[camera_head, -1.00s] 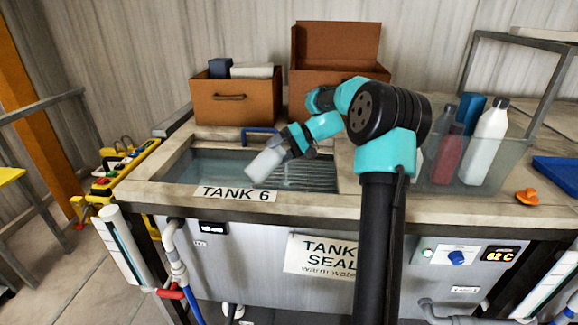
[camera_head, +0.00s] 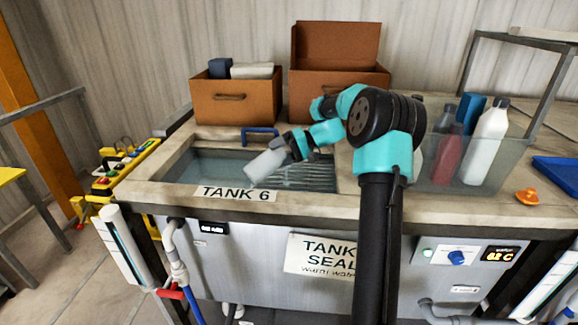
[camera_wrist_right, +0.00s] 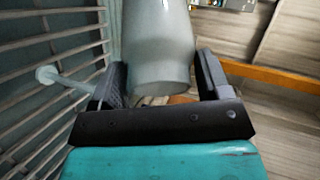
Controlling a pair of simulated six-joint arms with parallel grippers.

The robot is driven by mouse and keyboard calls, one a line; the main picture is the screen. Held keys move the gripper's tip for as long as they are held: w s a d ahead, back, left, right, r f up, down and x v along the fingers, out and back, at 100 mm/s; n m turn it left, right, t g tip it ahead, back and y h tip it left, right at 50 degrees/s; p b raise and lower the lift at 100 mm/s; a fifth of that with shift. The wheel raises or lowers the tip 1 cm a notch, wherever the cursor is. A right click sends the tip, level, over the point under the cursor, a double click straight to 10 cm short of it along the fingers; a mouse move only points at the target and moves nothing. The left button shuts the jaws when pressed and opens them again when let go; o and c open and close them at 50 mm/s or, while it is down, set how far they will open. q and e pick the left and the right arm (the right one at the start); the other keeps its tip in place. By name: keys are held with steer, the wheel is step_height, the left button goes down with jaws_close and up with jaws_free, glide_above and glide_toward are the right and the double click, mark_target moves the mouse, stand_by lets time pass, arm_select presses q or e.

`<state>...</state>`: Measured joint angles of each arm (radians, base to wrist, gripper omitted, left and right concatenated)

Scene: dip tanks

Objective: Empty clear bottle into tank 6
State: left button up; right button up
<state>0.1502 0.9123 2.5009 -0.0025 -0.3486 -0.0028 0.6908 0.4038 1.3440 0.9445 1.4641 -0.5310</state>
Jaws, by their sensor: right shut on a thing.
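The clear bottle (camera_head: 264,167) is pale and translucent. My right gripper (camera_head: 287,151) is shut on it and holds it tilted over tank 6 (camera_head: 196,173), its free end pointing down and left near the front rim. The neck and any flow from it cannot be made out. In the right wrist view the bottle (camera_wrist_right: 158,45) sits between the two dark fingers of the gripper (camera_wrist_right: 158,88). The "TANK 6" label (camera_head: 236,193) is on the front rim. My left gripper is not in view.
Two brown boxes (camera_head: 232,106) stand behind the tank. A clear bin (camera_head: 470,165) at right holds a white bottle (camera_head: 486,140), a red bottle (camera_head: 449,153) and other items. An orange object (camera_head: 527,196) and a blue tray (camera_head: 557,168) lie farther right. A ribbed rack (camera_head: 305,176) lies in the tank.

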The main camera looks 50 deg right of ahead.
steer(key=shift+d+f, duration=0.1)
steer(key=shift+f, duration=0.1)
stand_by(0.3)
steer(key=shift+s+d+m+t+y, duration=0.1)
steer(key=shift+d+m+t+y, duration=0.2)
steer(key=shift+d+t+y, duration=0.5)
steer(key=shift+r+m+y, duration=0.15)
steer(key=shift+m+y, duration=0.15)
steer(key=shift+y, duration=0.5)
stand_by(0.6)
steer(key=shift+d+r+m+t+y, duration=0.25)
steer(key=shift+r+m+t+y, duration=0.2)
steer(key=shift+r+y, duration=0.3)
stand_by(0.3)
steer(key=shift+s+r, duration=0.1)
steer(key=shift+r, duration=0.15)
step_height(320, 180, up, 6)
steer(key=m+t+y, duration=0.1)
steer(key=t+y, duration=0.1)
steer(key=shift+d+m+t, duration=0.35)
steer(key=shift+d, duration=0.05)
stand_by(1.3)
steer(key=shift+d+r+m+t+y, duration=0.15)
steer(key=shift+r+m+t+y, duration=0.15)
steer(key=shift+r+t+y, duration=0.2)
steer(key=shift+b, duration=0.3)
stand_by(0.6)
